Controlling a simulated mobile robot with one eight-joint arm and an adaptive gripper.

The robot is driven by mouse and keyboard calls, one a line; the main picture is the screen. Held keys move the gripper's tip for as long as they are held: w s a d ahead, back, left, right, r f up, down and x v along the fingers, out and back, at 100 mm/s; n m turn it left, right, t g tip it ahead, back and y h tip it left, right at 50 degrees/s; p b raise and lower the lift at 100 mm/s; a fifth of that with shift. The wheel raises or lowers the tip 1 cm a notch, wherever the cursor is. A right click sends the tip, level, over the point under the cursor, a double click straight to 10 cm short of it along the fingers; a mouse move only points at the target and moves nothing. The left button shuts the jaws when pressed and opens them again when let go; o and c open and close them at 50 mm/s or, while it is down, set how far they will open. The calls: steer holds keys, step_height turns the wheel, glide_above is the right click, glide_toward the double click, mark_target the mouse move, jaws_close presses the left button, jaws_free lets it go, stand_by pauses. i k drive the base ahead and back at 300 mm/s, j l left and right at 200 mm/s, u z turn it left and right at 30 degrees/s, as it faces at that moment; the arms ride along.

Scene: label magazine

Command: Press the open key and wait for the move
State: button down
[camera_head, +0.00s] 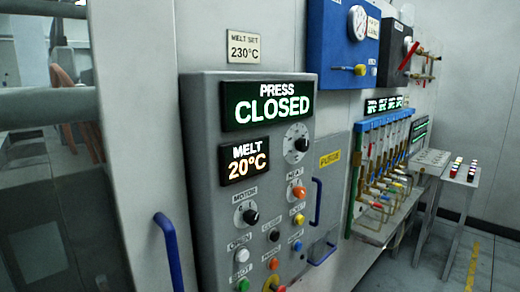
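The grey control panel (205,160) stands in the middle of the head view. Its upper display (268,103) reads "PRESS CLOSED" in white and green. The open key (241,256) is a small pale round button under a label reading "OPEN", low on the panel's left side. A green button (243,284) sits below it, near the bottom edge of the picture. My gripper is not in view, and nothing is seen touching the open key.
Other buttons and knobs crowd the panel, including an orange button (299,220). A blue handle (168,252) stands left of the panel.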

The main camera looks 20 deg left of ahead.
mark_target(243, 256)
steer(key=k+u, duration=0.1)
steer(key=u, duration=1.1)
